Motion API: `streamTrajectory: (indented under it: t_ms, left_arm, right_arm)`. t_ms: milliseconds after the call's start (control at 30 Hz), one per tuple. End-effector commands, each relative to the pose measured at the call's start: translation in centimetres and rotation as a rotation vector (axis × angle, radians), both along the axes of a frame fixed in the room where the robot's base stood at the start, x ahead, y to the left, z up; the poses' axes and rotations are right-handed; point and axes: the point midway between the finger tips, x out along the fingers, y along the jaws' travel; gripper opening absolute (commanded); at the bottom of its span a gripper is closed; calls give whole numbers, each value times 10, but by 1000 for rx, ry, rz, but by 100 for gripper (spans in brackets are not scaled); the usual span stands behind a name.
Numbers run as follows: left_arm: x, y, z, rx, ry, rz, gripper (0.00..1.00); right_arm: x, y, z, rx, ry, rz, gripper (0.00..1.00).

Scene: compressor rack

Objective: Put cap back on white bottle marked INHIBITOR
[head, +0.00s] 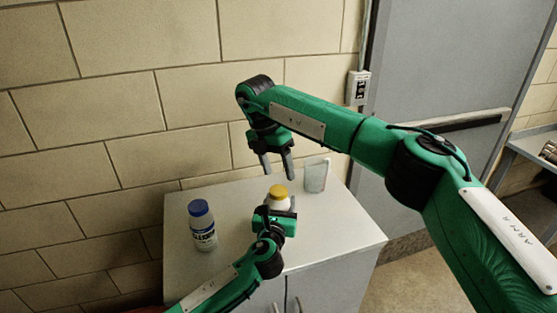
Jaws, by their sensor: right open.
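A white bottle (280,203) with a yellow cap (277,191) on its top stands upright near the middle of the cabinet top. Its label is hidden, so I cannot read any marking. My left gripper (276,211) comes from the front left, with its fingers on both sides of the white bottle, and appears shut on it. My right gripper (279,172) is open and empty, pointing down just above and behind the yellow cap, with a visible gap between its fingers.
A white bottle with a blue cap (202,228) and dark label print stands at the left of the grey cabinet top (335,232). A pale translucent container (316,175) stands at the back right, close to my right gripper. A block wall (120,100) is behind.

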Motion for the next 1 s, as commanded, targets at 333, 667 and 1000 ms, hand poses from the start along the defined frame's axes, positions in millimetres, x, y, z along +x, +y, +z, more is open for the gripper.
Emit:
streamTrajectory:
  t_ms: [333, 667, 1000]
  left_arm:
    - [0, 0, 0, 1, 1, 1, 0]
    - [0, 0, 0, 1, 1, 1, 0]
    - [0, 0, 0, 1, 1, 1, 0]
  right_arm:
    - [0, -1, 5, 105, 100, 567, 61]
    - [0, -2, 10, 183, 172, 1113, 61]
    - [-2, -3, 15, 233, 223, 1682, 61]
